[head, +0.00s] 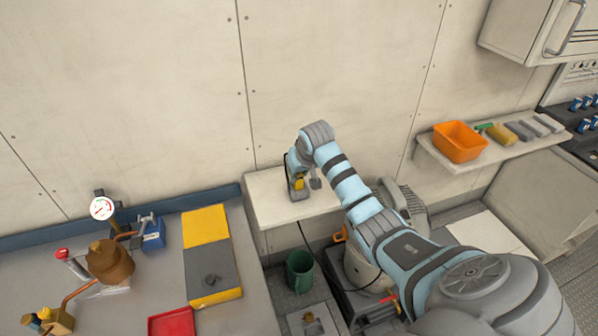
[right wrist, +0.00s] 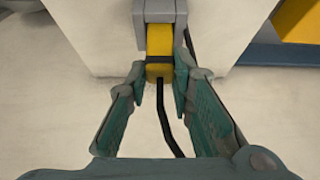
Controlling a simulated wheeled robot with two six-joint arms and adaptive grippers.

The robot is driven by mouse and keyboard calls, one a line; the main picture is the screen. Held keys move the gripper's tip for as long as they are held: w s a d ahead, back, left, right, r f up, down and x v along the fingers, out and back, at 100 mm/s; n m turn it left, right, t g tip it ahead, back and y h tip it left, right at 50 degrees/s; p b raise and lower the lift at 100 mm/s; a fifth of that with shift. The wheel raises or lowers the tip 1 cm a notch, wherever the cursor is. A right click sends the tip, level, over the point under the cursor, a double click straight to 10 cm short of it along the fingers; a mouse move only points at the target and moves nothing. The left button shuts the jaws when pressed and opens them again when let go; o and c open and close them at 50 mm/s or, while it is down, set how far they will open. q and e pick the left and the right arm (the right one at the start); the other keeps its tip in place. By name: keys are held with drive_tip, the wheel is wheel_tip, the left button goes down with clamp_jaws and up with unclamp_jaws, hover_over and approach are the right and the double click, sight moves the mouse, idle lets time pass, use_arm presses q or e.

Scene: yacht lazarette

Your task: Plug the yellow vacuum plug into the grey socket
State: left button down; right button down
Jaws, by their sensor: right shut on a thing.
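The yellow vacuum plug (right wrist: 159,48) has a black band, and a black cable runs from its near end. My right gripper (right wrist: 159,82) is shut on the plug, one finger on each side. The grey socket (right wrist: 140,16) is at the top of the right wrist view; the plug's far end meets its opening, and I cannot tell how deep it sits. In the head view the plug (head: 299,183) shows as a small yellow patch at my right gripper (head: 298,190), above the pale ledge; the socket is hard to make out there. My left gripper is out of view.
The pale ledge (head: 268,190) runs along the wall. A workbench with a gauge (head: 102,208) and a yellow-grey case (head: 206,228) is at left. An orange bin (head: 460,142) is on the right shelf.

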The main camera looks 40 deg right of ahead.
idle(0.3)
drive_tip(key=c, duration=1.3)
unclamp_jaws()
drive_tip(key=shift+c, duration=0.2)
